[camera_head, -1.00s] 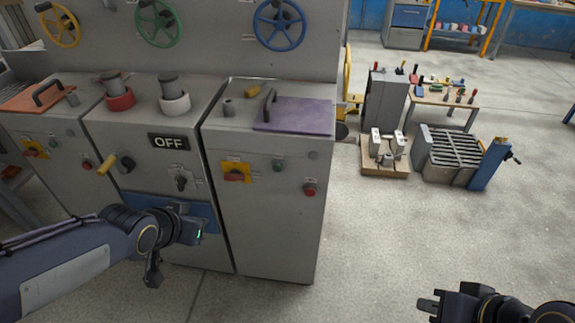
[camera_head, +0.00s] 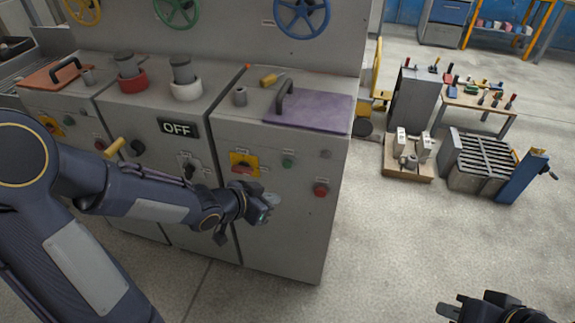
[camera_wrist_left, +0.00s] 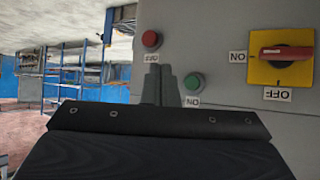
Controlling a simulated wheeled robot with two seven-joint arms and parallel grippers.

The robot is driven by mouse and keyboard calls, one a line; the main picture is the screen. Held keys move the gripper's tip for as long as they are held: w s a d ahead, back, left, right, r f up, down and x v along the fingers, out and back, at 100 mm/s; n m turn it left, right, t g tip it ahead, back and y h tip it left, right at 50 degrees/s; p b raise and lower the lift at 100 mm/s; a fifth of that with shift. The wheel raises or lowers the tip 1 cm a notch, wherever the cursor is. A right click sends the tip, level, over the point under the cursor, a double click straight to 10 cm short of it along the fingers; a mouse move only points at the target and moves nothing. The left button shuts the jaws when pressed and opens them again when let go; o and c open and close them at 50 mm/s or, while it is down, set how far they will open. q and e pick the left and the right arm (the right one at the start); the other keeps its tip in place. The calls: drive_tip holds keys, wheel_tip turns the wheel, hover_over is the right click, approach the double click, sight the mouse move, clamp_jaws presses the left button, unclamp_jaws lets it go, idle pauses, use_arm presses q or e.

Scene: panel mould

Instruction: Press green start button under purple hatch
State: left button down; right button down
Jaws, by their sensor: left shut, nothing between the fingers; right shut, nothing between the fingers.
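The purple hatch (camera_head: 308,110) with a dark handle lies flat on top of the right-hand grey cabinet (camera_head: 270,225). On the cabinet's front below it are a green button (camera_head: 288,161), a red button (camera_head: 320,190) and a red rotary switch on a yellow plate (camera_head: 243,164). In the left wrist view the green button (camera_wrist_left: 194,83) is above the dark gripper body, right of the red button (camera_wrist_left: 151,39). My left gripper (camera_head: 272,202) is shut and empty, in front of the cabinet, below and left of the green button. My right gripper (camera_head: 442,305) is shut and empty at the lower right.
A wooden tray (camera_head: 408,172) and a slatted grey unit (camera_head: 490,160) stand on the floor at the right. The floor (camera_head: 420,240) in front of them is clear.

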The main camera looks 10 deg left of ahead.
sight(287, 164)
use_arm(q)
drive_tip(key=w+p, duration=0.2)
drive_tip(key=w, duration=0.6)
drive_tip(key=shift+w+d, duration=0.15)
drive_tip(key=shift+w, duration=0.25)
drive_tip(key=shift+w+p, duration=0.1)
drive_tip(key=shift+p, duration=0.2)
idle(1.5)
drive_tip(key=shift+w, duration=0.3)
drive_tip(key=shift+w+p, duration=0.4)
drive_tip(key=shift+w, duration=0.1)
idle(0.6)
drive_tip(key=shift+s, duration=0.15)
drive_tip(key=shift+s+b, duration=0.4)
drive_tip(key=shift+s, duration=0.35)
drive_tip(key=shift+s, duration=0.1)
